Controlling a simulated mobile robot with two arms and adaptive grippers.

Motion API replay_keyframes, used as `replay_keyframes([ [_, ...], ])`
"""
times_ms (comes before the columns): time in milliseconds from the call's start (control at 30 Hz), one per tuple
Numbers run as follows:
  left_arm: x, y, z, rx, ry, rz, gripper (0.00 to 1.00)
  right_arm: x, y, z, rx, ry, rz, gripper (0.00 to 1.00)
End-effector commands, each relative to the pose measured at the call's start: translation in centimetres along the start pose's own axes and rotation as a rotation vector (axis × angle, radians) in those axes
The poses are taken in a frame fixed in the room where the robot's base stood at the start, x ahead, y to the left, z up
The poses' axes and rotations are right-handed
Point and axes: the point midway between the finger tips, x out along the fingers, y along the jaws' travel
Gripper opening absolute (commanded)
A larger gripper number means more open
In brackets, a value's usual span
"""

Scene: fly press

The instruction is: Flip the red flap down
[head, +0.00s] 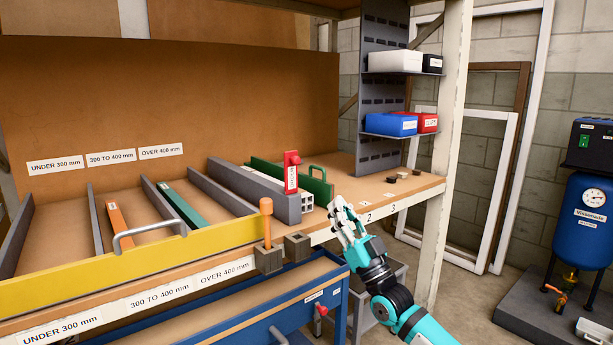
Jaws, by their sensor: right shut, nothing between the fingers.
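The red flap (291,175) stands upright at the front end of a long grey beam (250,185) on the workbench. It has a white label on its face and a red knob at its top. My right gripper (341,207) is to the right of the flap and lower, near the bench's front edge. Its light fingers are shut and empty, apart from the flap. My left gripper does not show.
An orange-handled tool (266,220) stands in a block in front. A yellow board (140,265) fronts the bins at left. Small dark pieces (391,179) lie on the bench at right.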

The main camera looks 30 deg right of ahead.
Motion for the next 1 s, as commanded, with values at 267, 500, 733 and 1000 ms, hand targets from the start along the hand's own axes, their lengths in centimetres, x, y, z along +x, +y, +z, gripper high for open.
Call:
replay_keyframes([
  [267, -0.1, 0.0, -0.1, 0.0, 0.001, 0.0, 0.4, 0.1, 0.0, -0.1, 0.0, 0.001, 0.0, 0.0],
  [500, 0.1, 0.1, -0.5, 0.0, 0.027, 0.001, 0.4, 1.6, 0.0, -0.1, -0.002, 0.003, 0.0, 0.0],
  [733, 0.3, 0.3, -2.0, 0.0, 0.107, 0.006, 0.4, 5.8, 0.0, -0.1, -0.001, 0.004, 0.0, 0.0],
  [1000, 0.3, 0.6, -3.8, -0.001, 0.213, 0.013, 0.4, 10.5, 0.1, 0.1, -0.001, 0.001, 0.001, 0.0],
])
